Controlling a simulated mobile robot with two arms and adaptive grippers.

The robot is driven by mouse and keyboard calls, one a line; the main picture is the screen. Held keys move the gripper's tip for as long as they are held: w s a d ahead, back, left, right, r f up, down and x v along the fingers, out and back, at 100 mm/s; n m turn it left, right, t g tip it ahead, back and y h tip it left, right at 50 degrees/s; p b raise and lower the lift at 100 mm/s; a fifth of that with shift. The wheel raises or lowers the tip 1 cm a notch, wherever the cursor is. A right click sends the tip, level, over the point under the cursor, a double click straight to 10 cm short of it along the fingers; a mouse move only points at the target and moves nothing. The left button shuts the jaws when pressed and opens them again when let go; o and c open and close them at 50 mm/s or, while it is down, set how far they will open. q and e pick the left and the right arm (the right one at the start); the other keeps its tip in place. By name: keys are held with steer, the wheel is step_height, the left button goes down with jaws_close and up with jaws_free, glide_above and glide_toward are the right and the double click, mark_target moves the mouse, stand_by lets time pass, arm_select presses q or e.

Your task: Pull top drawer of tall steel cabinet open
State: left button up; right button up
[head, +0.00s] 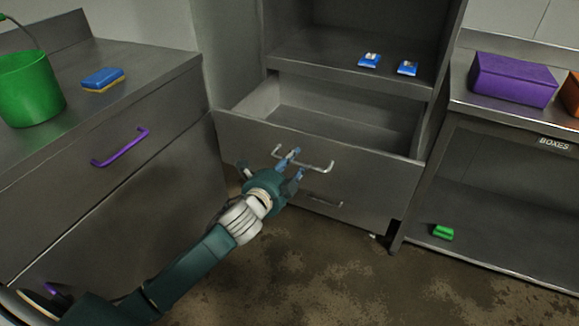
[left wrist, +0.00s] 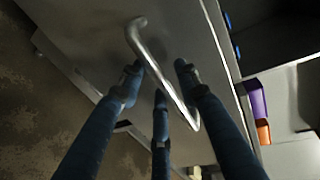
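The tall steel cabinet (head: 352,30) stands at the centre of the head view. Its top drawer (head: 245,130) is pulled out, and its empty inside shows. The drawer's bar handle (head: 318,166) is on its front; it crosses the left wrist view as a slanted grey bar (left wrist: 158,65). My left gripper (head: 293,168) is at the left part of this handle. Its blue fingers (left wrist: 160,85) are spread on either side of the bar, with gaps showing; firm contact cannot be made out. My right gripper is not in view.
A lower drawer handle (head: 324,202) is below. Two blue-and-white items (head: 369,61) lie on the cabinet shelf. The left counter holds a green bucket (head: 30,92) and a sponge (head: 103,78). A purple box (head: 512,80) stands on the right bench; a green block (head: 443,232) lies below.

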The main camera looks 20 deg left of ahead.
arm_select(q)
steer(key=v, duration=1.2)
